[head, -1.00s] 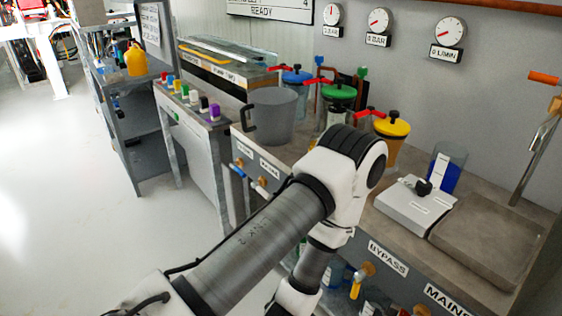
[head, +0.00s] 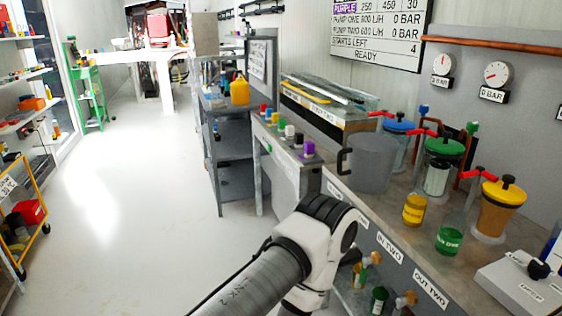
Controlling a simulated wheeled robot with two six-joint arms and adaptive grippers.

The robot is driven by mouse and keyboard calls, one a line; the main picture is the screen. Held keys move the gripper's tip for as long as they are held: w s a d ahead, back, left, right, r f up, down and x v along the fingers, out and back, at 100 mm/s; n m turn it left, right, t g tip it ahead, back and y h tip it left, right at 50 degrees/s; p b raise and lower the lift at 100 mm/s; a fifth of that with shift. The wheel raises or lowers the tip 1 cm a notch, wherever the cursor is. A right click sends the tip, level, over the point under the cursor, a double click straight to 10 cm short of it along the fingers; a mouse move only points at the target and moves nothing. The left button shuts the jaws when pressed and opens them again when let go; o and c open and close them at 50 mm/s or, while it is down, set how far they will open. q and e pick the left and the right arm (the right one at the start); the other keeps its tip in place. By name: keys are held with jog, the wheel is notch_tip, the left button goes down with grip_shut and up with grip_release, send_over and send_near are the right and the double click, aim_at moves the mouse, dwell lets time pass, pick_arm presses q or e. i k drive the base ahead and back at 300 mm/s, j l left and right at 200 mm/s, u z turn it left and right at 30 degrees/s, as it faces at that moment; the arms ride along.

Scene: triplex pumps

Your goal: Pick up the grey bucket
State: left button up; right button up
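The grey bucket (head: 371,163) stands upright on the bench top in the head view, right of the middle. Its dark handle sticks out on its left side, towards the bench's front edge. One of my arms reaches up from the bottom of the view, with its white joint in front of the bench and below the bucket. No gripper shows in the frame, so I cannot see the fingers. Nothing is seen touching the bucket.
Pumps with blue, green (head: 445,148) and yellow (head: 503,193) lids stand right of the bucket. A yellow jar (head: 414,210) and a green jar (head: 450,236) stand in front. The white floor (head: 120,200) is clear.

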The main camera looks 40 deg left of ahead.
aim_at(371, 157)
jog(key=u, duration=0.8)
